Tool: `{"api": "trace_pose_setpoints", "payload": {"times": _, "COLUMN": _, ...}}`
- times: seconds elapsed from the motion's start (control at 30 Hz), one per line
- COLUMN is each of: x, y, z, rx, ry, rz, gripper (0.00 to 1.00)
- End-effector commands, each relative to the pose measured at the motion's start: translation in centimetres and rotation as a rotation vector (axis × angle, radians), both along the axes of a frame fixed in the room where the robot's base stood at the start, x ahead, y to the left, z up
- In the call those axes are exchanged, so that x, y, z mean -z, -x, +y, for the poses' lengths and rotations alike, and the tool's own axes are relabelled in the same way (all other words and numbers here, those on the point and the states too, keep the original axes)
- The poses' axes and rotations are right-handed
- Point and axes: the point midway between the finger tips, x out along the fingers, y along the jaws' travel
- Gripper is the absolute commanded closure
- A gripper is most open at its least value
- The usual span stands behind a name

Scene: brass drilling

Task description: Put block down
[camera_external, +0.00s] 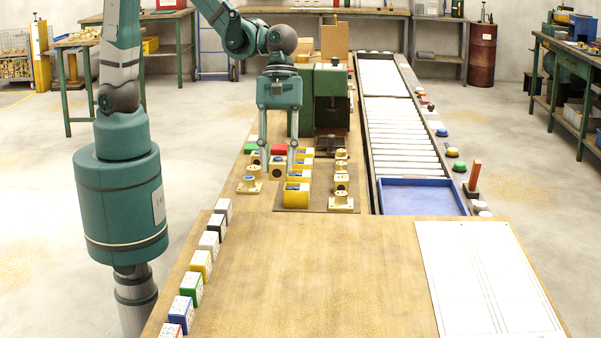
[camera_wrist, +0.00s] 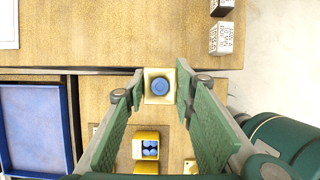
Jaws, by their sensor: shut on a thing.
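A brown board (camera_external: 318,208) carries yellow boxes (camera_external: 297,197) and brass-coloured fittings (camera_external: 341,200) close to my gripper. A green machine (camera_external: 331,82) stands behind. A blue tray (camera_external: 421,203) lies right.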

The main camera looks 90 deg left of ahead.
Motion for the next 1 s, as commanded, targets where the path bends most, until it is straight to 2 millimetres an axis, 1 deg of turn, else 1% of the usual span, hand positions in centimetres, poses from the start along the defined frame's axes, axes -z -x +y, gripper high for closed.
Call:
{"api": "trace_pose_setpoints", "payload": {"times": 0.03, "x": -0.5, "y": -0.4, "z": -1.3, "rx": 0.005, "ry": 0.001, "rz": -0.001, "gripper": 0.97}}
{"api": "trace_pose_setpoints", "payload": {"times": 0.27, "x": -1.3, "y": -1.8, "z": -6.7, "rx": 0.005, "ry": 0.003, "rz": -0.001, "gripper": 0.97}}
{"api": "trace_pose_setpoints", "payload": {"times": 0.6, "x": -2.2, "y": -2.7, "z": -14.9, "rx": 0.005, "ry": 0.01, "rz": -0.002, "gripper": 0.97}}
{"api": "trace_pose_setpoints", "payload": {"times": 0.7, "x": -2.3, "y": -2.8, "z": -16.9, "rx": 0.005, "ry": 0.011, "rz": -0.001, "gripper": 0.97}}
{"api": "trace_pose_setpoints", "payload": {"times": 0.8, "x": -2.4, "y": -2.8, "z": -18.4, "rx": 0.004, "ry": 0.013, "rz": -0.001, "gripper": 0.97}}
{"api": "trace_pose_setpoints", "payload": {"times": 0.9, "x": -2.4, "y": -2.8, "z": -19.4, "rx": 0.003, "ry": 0.015, "rz": 0.0, "gripper": 0.97}}
{"api": "trace_pose_setpoints", "payload": {"times": 1.0, "x": -2.4, "y": -2.8, "z": -20.0, "rx": 0.002, "ry": 0.016, "rz": -0.001, "gripper": 0.97}}
